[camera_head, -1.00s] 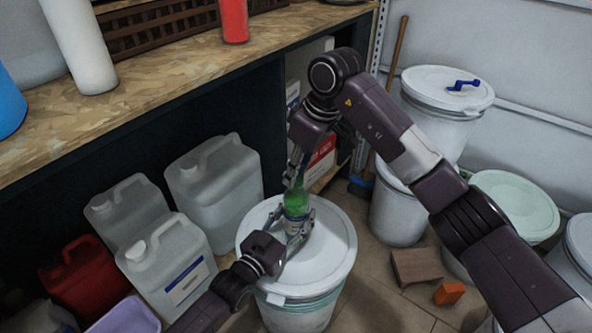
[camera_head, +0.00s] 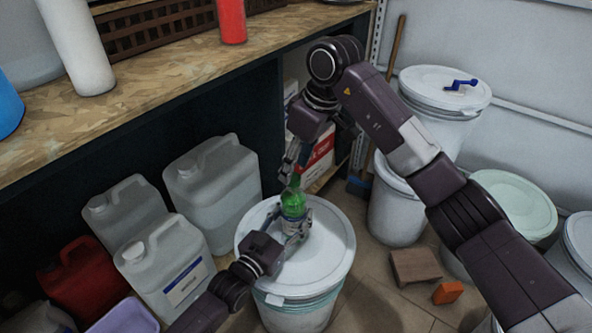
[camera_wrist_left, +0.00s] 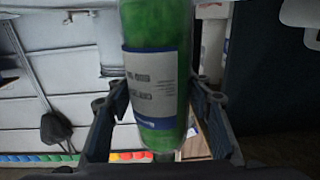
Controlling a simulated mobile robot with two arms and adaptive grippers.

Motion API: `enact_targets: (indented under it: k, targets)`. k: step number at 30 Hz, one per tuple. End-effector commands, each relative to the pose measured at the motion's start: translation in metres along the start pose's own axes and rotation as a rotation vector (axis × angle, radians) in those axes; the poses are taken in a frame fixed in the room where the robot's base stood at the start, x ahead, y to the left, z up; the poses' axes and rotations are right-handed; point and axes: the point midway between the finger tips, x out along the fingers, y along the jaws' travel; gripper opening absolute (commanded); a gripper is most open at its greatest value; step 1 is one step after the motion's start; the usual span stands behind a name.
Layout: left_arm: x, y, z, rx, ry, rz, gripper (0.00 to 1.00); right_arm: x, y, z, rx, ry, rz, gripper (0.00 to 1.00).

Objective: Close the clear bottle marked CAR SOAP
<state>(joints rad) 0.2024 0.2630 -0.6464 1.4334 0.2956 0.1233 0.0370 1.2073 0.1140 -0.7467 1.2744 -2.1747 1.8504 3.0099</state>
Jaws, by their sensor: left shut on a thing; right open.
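A clear bottle of green liquid (camera_head: 293,204) stands upright on or just above the white lid of a drum (camera_head: 325,255). My left gripper (camera_head: 296,229) is shut around its lower part. In the left wrist view the bottle (camera_wrist_left: 158,30) fills the middle, between the left gripper's fingers (camera_wrist_left: 160,105); its pale label with a blue band is too blurred to read. My right gripper (camera_head: 291,170) is open and points down at the bottle's neck from above. Whether a cap sits on the bottle or between those fingers cannot be told.
Whitish jugs (camera_head: 214,185) and a red jug (camera_head: 85,280) stand left of the drum. A wooden bench (camera_head: 150,100) is behind. Lidded buckets (camera_head: 445,95) stand right. A wooden block (camera_head: 415,266) and an orange block (camera_head: 448,292) lie on the floor.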

Motion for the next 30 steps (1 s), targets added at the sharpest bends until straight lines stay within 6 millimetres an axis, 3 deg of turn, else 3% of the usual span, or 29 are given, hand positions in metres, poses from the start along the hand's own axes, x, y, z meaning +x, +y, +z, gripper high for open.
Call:
enact_targets:
  k: [6,17,23,30]
  targets:
    - [0.0,0.001,0.002,-0.001,-0.003,0.001,0.0,-0.023,-0.001,-0.006,0.001,-0.001,0.0,0.42]
    - [0.0,0.001,0.002,-0.001,-0.003,0.001,0.0,-0.023,-0.001,-0.007,-0.027,-0.003,-0.001,0.39]
    - [0.0,0.001,0.002,-0.001,-0.003,0.001,0.0,-0.023,-0.006,-0.01,-0.271,-0.016,-0.007,0.39]
    - [0.0,0.001,0.002,-0.001,-0.003,0.001,0.0,-0.022,-0.014,-0.014,-0.757,-0.041,-0.03,0.39]
